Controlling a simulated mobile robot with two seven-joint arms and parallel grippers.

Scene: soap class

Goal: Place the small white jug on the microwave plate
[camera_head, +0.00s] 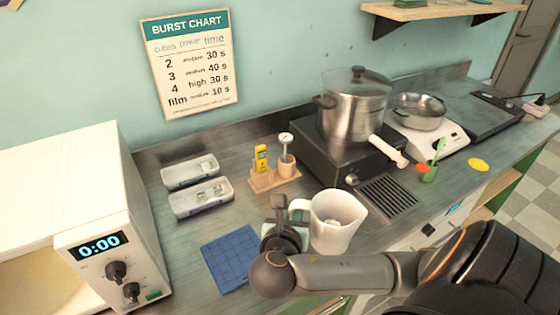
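The small white jug (335,226) is at the front middle of the counter, with its open top facing up and its handle towards the left. My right gripper (281,212) is at the jug's handle and appears shut on it; the wrist partly hides the fingers. Something small and pale shows inside the jug. The microwave (82,190) stands at the left, its display reading 0:00. Its pale yellow interior shows at the lower left edge, but I cannot clearly make out the plate. My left gripper is not in view.
A blue gridded mat (232,258) lies left of the jug. A large pot (354,108) on a black stove and a pan (419,111) on a white scale are further right.

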